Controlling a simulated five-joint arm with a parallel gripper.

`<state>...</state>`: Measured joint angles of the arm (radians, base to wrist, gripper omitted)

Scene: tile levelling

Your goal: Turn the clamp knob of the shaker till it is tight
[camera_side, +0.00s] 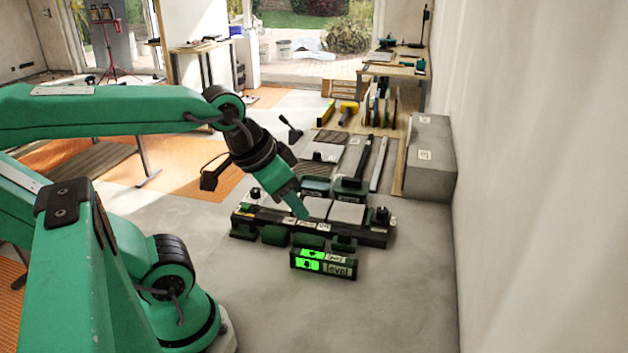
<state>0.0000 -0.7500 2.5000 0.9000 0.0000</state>
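A long dark bench-like device (372,239), which I take to be the shaker, lies on the grey floor with light tiles (347,213) on top. A black knob (381,215) stands upright at its right end. Another dark knob (255,194) stands near its left end. I cannot tell which one is the clamp knob, or how tight either is. My gripper (300,208) points down over the middle of the device, between the two knobs and apart from both. Its tip is small and seen from the side, so its opening and any contact are unclear.
A box marked "level" (340,270) with lit green panels stands in front of the device. A grey block (430,160) stands against the right wall. Tools, tiles and a black-handled bar (363,160) lie behind. The floor at the front right is clear.

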